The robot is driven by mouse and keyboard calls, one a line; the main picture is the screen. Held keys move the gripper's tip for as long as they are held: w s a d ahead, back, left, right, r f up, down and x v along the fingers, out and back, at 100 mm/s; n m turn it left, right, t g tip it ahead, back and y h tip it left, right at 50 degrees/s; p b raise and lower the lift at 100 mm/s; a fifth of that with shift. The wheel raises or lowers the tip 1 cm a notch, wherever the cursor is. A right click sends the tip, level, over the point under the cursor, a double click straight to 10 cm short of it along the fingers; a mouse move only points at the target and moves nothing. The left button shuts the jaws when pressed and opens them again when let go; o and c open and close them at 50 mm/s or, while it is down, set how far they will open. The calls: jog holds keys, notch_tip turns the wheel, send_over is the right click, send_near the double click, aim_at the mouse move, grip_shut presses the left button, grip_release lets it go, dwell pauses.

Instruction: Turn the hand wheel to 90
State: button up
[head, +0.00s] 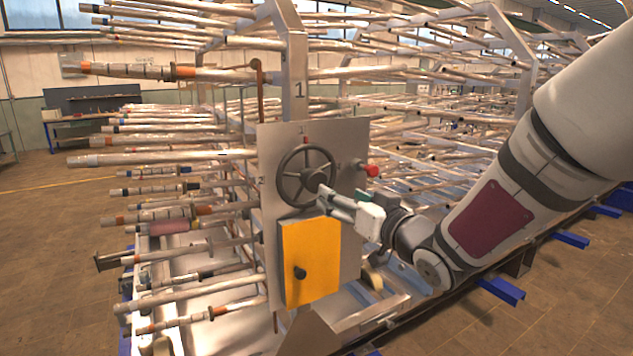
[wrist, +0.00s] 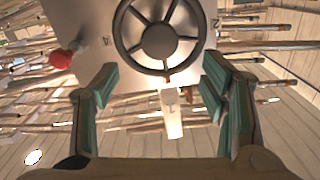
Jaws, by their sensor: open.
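The hand wheel (head: 306,175) is a dark grey ring with spokes and a round hub, mounted on a pale metal panel (head: 346,222). In the wrist view the wheel (wrist: 158,67) fills the top middle, with part of its rim cut off by the upper edge. A small red mark (head: 305,140) sits on the panel just above the wheel in the head view. My gripper (head: 328,192) is in front of the wheel's lower right side. In the wrist view its green-padded fingers (wrist: 160,88) are spread wide either side of the lower rim, holding nothing. Contact with the rim cannot be told.
A red button (head: 372,170) sticks out right of the wheel. A yellow box (head: 310,261) with a black knob (head: 299,272) is below it. Racks of long metal rods (head: 165,159) surround the panel. Open floor (head: 45,250) lies at the left.

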aim_at(319, 181)
jog(key=p+x, duration=0.1)
jog(key=x, duration=1)
jog(key=shift+w+a, duration=0.2)
grip_shut()
